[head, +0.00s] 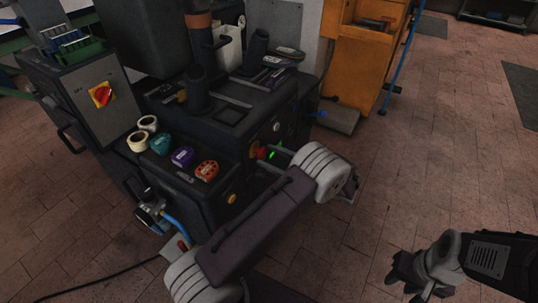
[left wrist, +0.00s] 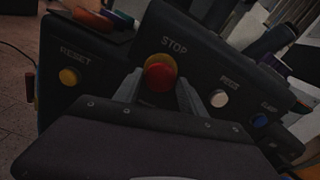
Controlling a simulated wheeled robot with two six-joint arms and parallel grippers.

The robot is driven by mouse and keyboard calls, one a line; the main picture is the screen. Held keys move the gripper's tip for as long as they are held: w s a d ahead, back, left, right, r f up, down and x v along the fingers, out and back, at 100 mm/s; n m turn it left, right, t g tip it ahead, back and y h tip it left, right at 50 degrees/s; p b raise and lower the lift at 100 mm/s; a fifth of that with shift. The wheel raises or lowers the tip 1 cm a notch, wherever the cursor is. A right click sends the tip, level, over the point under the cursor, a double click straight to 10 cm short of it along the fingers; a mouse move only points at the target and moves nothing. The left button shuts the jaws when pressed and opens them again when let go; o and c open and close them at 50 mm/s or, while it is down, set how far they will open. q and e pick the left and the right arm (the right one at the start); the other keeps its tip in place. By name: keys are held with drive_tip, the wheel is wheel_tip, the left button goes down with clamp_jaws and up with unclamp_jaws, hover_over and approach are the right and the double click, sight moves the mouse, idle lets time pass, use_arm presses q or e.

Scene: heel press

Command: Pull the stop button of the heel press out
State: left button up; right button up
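The stop button (left wrist: 160,74) is a red knob on a yellow collar, under the word STOP on a dark sloped panel of the heel press. In the head view the red button (head: 262,153) shows on the press's front, partly hidden by my left arm. My left gripper (left wrist: 159,90) is open, with one grey finger on either side of the button; I cannot tell whether they touch it. In the head view this gripper (head: 275,156) is partly covered by its arm. My right gripper (head: 408,278) is at the lower right, far from the press; its opening is unclear.
A yellow RESET button (left wrist: 68,77) is left of the stop button; a white button (left wrist: 218,99) and a blue one (left wrist: 259,121) are right. A red rotary switch (head: 101,95) is on a grey cabinet.

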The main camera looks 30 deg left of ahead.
use_arm(q)
drive_tip(key=shift+o, duration=1)
drive_tip(key=shift+d, duration=0.1)
drive_tip(key=shift+d+r, duration=0.15)
drive_tip(key=shift+d, duration=0.15)
drive_tip(key=d+p, duration=0.3)
drive_tip(key=d, duration=0.5)
drive_tip(key=shift+s+d, duration=0.2)
drive_tip(key=shift+s, duration=0.2)
drive_tip(key=shift+a, duration=0.1)
